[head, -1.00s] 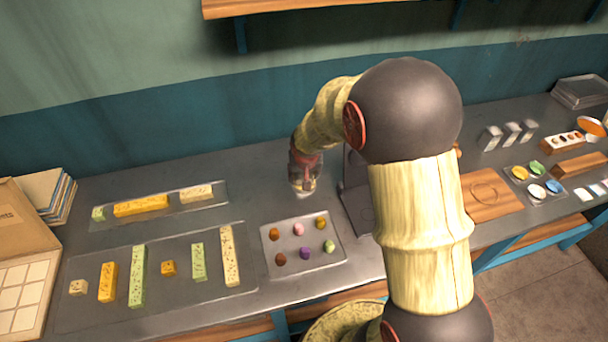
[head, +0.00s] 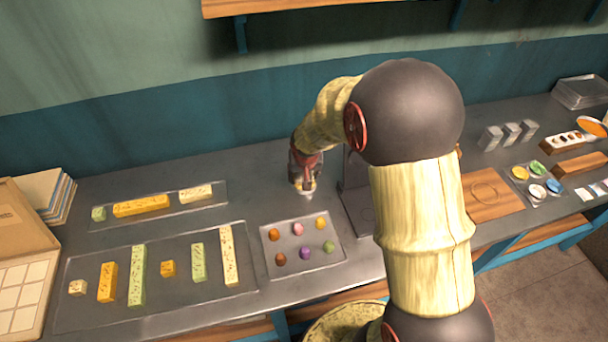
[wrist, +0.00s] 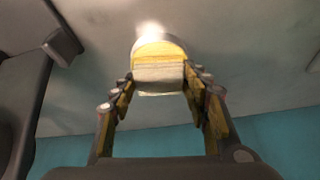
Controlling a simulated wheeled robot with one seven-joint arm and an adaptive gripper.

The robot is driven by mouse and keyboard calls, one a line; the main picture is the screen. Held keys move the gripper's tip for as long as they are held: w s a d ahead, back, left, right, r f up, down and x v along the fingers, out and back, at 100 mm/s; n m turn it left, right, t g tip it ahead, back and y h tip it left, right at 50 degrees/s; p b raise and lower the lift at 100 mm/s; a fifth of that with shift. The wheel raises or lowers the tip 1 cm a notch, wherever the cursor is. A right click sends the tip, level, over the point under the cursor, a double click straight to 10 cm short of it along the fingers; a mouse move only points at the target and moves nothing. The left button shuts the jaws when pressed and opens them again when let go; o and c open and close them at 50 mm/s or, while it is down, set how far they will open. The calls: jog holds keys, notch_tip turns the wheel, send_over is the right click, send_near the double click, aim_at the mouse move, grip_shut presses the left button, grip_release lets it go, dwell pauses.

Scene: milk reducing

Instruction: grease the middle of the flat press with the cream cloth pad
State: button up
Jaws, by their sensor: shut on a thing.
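My gripper (head: 304,186) points down over the counter, just left of the flat press, and shows in the wrist view (wrist: 162,88). It is shut on the cream cloth pad (wrist: 160,75), which sits between the fingertips. A yellow patch and a pale round shape (wrist: 150,36) show just beyond the pad; I cannot tell whether they touch it. The flat press (head: 356,190) is a dark grey device on the counter, largely hidden behind my arm in the head view. Its middle is not clearly visible.
A tray of several coloured pieces (head: 338,262) lies in front of the gripper. Trays of yellow and green bars (head: 75,310) are at left. A wooden board (head: 505,208) and small dishes (head: 537,190) are at right. The counter behind the bars is clear.

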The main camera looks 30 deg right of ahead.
jog(key=shift+s+f, duration=0.1)
jog(key=shift+r+p, duration=2.35)
jog(key=shift+r, duration=1.25)
jog(key=shift+f, duration=0.1)
